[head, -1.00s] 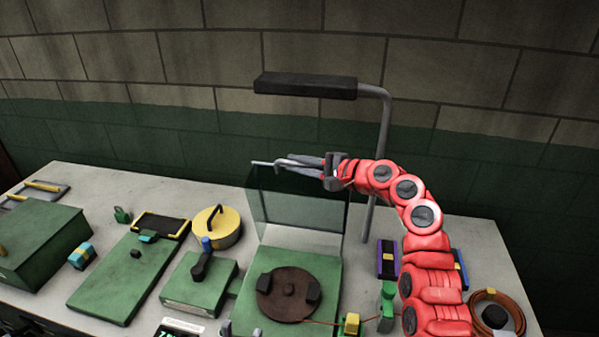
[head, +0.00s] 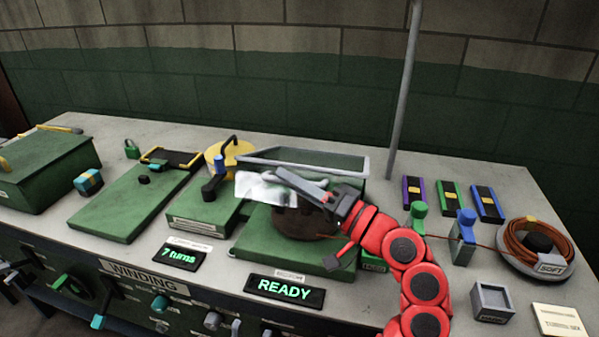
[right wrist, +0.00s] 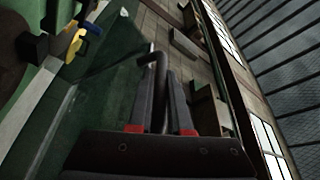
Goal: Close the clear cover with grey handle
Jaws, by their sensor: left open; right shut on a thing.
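The clear cover (head: 262,188) is tilted down over the dark round disc (head: 300,222) on its green base in the head view. Its upper surface shows a bright glare, and its far part looks like dark green glass. My right gripper (head: 302,186) is above the disc, shut on the grey handle. The bent grey handle (right wrist: 155,62) shows between the fingers in the right wrist view, beside the cover's green pane (right wrist: 105,95). My left gripper (head: 251,329) shows only as grey fingertips at the bottom edge, apart and empty, away from the cover.
A yellow round pot (head: 228,155) and a green block with a crank (head: 208,190) stand left of the cover. A READY display (head: 284,288) lies in front. A grey post (head: 405,95) stands behind. Right are coloured blocks (head: 449,198) and a wire coil (head: 540,245).

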